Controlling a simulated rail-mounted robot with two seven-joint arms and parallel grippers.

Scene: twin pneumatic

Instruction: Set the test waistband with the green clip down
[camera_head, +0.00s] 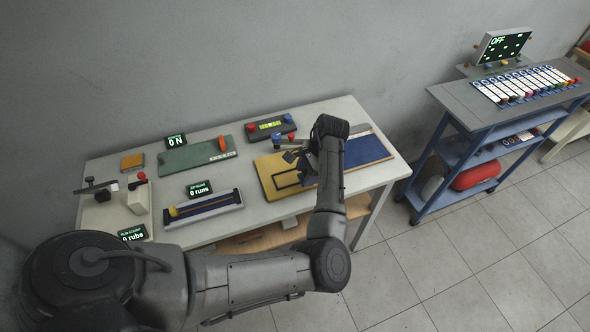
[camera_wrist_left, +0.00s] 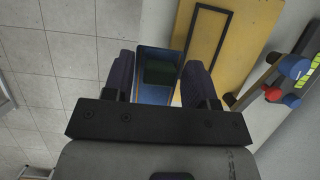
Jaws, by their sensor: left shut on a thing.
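My left gripper (camera_head: 301,164) is over the yellow board (camera_head: 268,172) on the white table. In the left wrist view its two fingers (camera_wrist_left: 158,68) stand apart with a dark green block (camera_wrist_left: 160,70) between them, seen against blue. The wrist hides the held thing in the head view. My right gripper is not in view.
A blue mat (camera_head: 368,149) lies right of the yellow board. A black box with red and blue knobs (camera_head: 271,127) stands behind. A green board (camera_head: 198,155) and a slotted fixture (camera_head: 204,208) are to the left. A blue cart (camera_head: 455,150) stands apart at right.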

